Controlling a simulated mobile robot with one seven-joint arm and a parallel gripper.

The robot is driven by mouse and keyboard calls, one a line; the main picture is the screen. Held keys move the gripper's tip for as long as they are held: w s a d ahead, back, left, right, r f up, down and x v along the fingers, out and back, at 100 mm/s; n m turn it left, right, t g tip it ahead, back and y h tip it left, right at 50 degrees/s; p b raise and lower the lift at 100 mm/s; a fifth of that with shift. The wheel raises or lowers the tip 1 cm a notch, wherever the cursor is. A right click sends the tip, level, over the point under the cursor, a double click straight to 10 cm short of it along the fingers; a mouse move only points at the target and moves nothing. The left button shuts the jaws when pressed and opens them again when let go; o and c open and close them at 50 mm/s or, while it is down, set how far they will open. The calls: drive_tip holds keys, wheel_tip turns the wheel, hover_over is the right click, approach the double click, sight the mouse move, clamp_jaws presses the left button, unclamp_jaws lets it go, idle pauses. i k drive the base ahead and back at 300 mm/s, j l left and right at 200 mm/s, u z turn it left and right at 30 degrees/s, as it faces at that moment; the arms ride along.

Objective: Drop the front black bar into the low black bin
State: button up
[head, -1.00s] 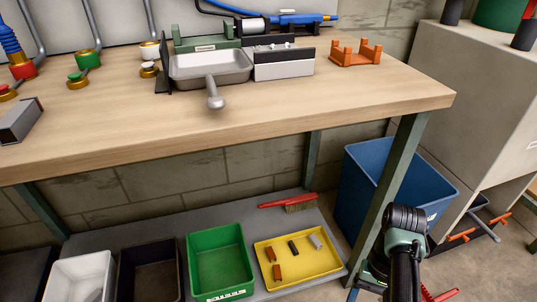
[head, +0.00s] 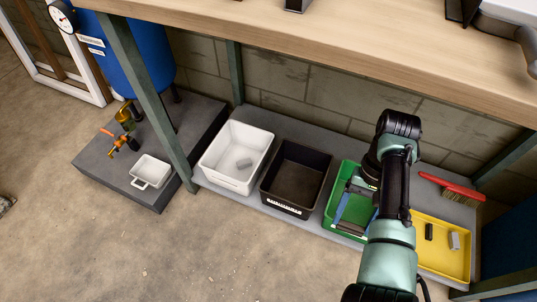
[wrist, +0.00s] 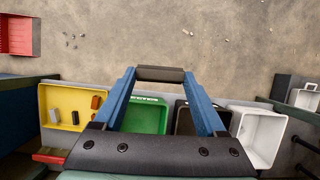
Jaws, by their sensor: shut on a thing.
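My gripper (wrist: 160,74) has its two blue fingers closed on the ends of a black bar (wrist: 160,74), held crosswise at the fingertips. The black bin stands on the low grey shelf between the white and green bins and looks empty. It also shows in the wrist view (wrist: 185,117), partly behind the right finger.
The white bin (head: 237,152) holds a grey piece. The yellow tray (head: 455,262) holds another black bar (head: 429,231), a grey bar (head: 454,240) and brown pieces (wrist: 96,102). A red brush (head: 450,186) lies behind it. The workbench (head: 350,45) overhangs the shelf; a green leg (head: 150,95) stands left.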

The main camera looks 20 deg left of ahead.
sight(299, 186)
drive_tip(key=l+u, duration=0.1)
drive_tip(key=u, duration=0.35)
drive_tip(key=i+l+u, duration=0.1)
drive_tip(key=u, duration=0.35)
drive_tip(key=l+u, duration=0.1)
drive_tip(key=u, duration=0.35)
drive_tip(key=l+u, duration=0.1)
drive_tip(key=l, duration=1.6)
